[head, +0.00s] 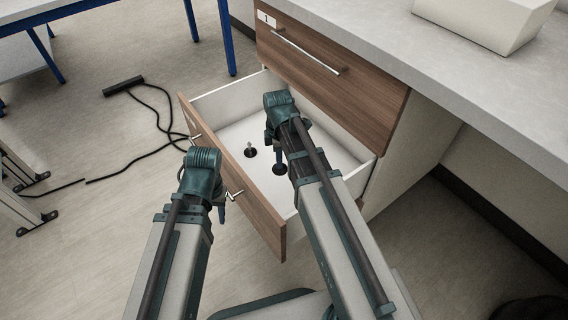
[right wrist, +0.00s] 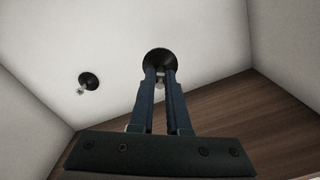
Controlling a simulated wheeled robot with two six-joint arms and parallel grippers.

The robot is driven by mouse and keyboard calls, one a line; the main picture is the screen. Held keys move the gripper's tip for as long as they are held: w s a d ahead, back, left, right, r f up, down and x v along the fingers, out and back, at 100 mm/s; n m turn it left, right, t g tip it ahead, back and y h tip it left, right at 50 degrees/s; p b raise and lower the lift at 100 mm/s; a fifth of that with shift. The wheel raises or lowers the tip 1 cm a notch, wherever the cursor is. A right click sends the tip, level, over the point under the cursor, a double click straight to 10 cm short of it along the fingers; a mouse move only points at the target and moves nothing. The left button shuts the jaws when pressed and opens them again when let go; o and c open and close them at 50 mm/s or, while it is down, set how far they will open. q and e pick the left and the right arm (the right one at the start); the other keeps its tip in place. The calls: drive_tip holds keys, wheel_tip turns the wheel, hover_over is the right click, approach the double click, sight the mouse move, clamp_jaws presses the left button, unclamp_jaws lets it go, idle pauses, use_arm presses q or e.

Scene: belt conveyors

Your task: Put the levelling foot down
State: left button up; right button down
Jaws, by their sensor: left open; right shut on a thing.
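My right gripper (head: 279,158) is inside the open drawer (head: 315,143), pointing down. It is shut on a levelling foot (head: 280,169) with a round black base; in the right wrist view the base of this held foot (right wrist: 160,59) shows just beyond the fingertips (right wrist: 161,78). Its stem is mostly hidden between the fingers. I cannot tell whether the base touches the drawer floor. A second levelling foot (head: 250,151) stands upright on the drawer floor to the left, apart from the held one; it also shows in the right wrist view (right wrist: 88,81). My left gripper (head: 221,210) is open and empty outside the drawer front.
The drawer's wooden front (head: 225,168) with handles stands between my two grippers. A closed drawer (head: 330,75) and grey worktop (head: 390,35) are above and behind. A black power strip (head: 123,86) with cable lies on the floor at left. The drawer floor around the feet is mostly bare.

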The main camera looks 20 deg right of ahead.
drive_tip(key=shift+f+b, duration=4.95)
drive_tip(key=shift+f, duration=0.05)
drive_tip(key=shift+f, duration=0.2)
drive_tip(key=c, duration=0.9)
unclamp_jaws()
drive_tip(key=shift+r, duration=0.1)
drive_tip(key=shift+r, duration=0.15)
wheel_tip(320, 180, up, 12)
drive_tip(key=p, duration=1.2)
